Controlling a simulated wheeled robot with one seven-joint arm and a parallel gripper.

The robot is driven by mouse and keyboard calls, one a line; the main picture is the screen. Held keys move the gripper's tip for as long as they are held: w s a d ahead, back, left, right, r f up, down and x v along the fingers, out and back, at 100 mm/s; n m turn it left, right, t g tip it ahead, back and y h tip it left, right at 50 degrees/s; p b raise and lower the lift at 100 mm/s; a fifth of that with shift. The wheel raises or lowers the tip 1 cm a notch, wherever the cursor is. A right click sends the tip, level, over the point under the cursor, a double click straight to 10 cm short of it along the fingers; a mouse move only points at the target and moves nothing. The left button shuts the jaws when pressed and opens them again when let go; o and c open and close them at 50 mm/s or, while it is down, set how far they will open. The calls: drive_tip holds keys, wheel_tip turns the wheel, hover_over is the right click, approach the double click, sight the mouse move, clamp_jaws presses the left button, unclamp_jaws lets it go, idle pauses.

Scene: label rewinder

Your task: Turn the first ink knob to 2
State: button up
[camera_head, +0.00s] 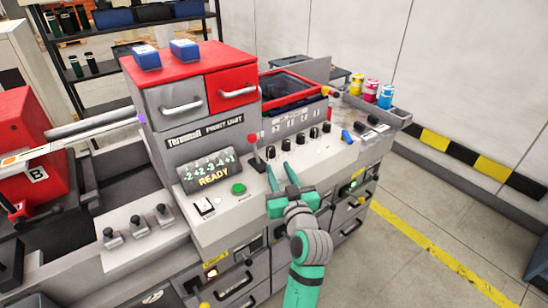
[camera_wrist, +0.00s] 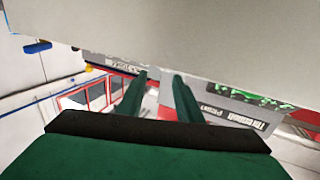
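A row of several small black ink knobs runs along the sloped grey panel of the print unit. The leftmost knob (camera_head: 270,152) is just right of a red-tipped lever (camera_head: 253,140); its pointer is too small to read. The display (camera_head: 208,172) shows a row of small signed numbers, apparently starting with -2, above "READY". My gripper (camera_head: 279,167) is open, its two teal fingers apart just below the leftmost knob in the picture. Whether it touches the panel I cannot tell. In the wrist view the fingers (camera_wrist: 160,75) are apart with nothing between them; no knob shows there.
In the wrist view a large grey surface (camera_wrist: 200,30) fills the top.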

sight(272, 152)
drive_tip(key=shift+s+a+f+m+h, duration=0.1)
drive_tip(key=shift+s+a+m+h, duration=0.2)
drive_tip(key=shift+s+h, duration=0.25)
drive_tip(key=shift+s+d, duration=0.15)
drive_tip(key=shift+d, duration=0.05)
drive_tip(key=w, duration=0.3)
drive_tip(key=w+a, duration=0.1)
drive_tip(key=w, duration=0.3)
drive_tip(key=w+a, duration=0.1)
drive_tip(key=w, duration=0.2)
drive_tip(key=shift+w, duration=0.25)
drive_tip(key=shift+c, duration=0.3)
drive_tip(key=c, duration=0.7)
